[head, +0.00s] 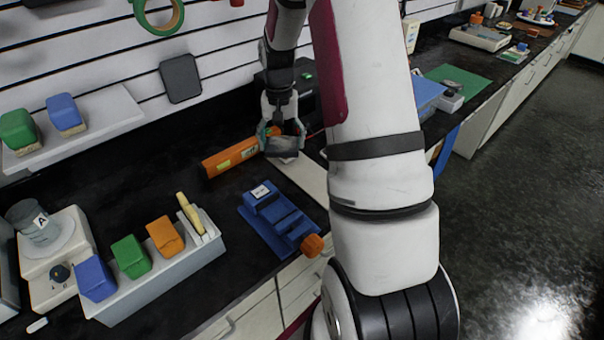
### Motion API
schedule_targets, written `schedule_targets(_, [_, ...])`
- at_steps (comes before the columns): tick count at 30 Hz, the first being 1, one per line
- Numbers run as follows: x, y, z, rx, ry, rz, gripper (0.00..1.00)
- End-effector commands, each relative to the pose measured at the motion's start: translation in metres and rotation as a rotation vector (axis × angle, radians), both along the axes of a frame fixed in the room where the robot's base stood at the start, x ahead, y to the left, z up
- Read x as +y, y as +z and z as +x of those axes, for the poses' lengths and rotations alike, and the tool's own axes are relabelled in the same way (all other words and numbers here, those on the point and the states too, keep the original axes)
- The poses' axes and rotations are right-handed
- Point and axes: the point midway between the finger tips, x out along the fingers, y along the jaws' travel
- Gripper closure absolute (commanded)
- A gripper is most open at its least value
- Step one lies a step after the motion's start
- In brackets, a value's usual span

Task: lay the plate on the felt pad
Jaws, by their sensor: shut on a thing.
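My gripper (283,133) is at the upper middle of the head view, pointing down over the black worktop. It is shut on a small dark grey flat piece, which I take to be the plate (283,146). The plate is beside the right end of an orange bar-shaped tool; I cannot tell whether it touches the surface below. A flat green sheet (460,79) lies on the worktop to the right, beyond my arm, and may be the felt pad. My arm hides part of the worktop between them.
The orange tool (229,157) lies left of my gripper. A blue fixture with an orange knob (277,218) is nearer the front edge. A grey rack (168,268) with coloured blocks and a white device (55,257) stand at left. A blue-topped box (426,94) is near the green sheet.

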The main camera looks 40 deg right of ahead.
Motion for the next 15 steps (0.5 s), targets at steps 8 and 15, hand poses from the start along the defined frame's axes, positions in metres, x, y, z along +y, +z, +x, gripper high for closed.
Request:
schedule_targets(8, [-0.110,-0.025,-0.089,-0.001,-0.470,-0.005,0.86])
schedule_targets(15, [-0.159,-0.037,-0.156,-0.002,-0.755,-0.010,0.86])
